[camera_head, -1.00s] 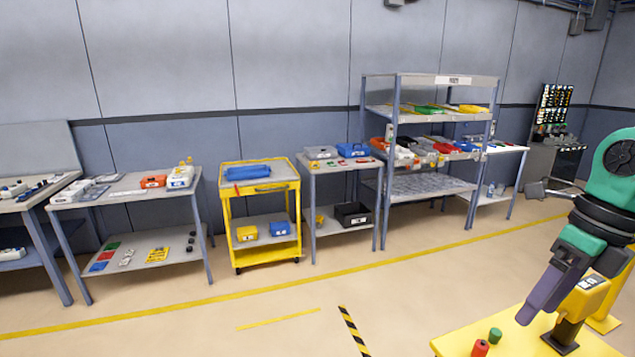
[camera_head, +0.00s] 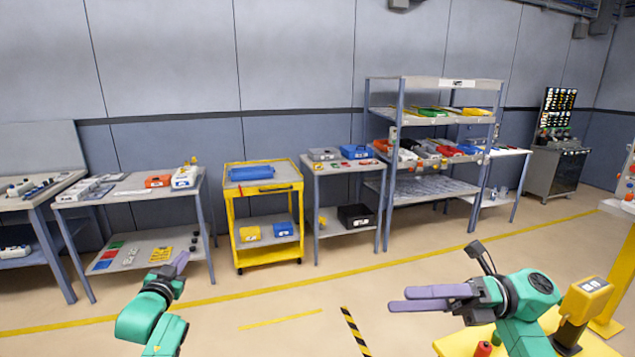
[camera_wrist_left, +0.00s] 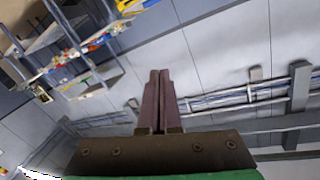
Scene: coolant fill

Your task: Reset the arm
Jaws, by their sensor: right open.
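My left gripper (camera_head: 180,261) points up and away over the floor at the lower left of the head view. In the left wrist view its two purple fingers (camera_wrist_left: 160,88) lie together, shut with nothing between them. My right gripper (camera_head: 420,299) is level at the lower right of the head view and points left. Its two purple fingers are apart and empty. A yellow table (camera_head: 455,343) is below the right arm and partly hidden by it. A red cap (camera_head: 482,349) stands on this table.
A yellow device (camera_head: 585,300) on a dark stand is just right of my right arm. A yellow cart (camera_head: 262,215), a shelf rack (camera_head: 437,120) and side tables (camera_head: 130,188) stand along the wall. The floor (camera_head: 300,300) between my grippers is clear.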

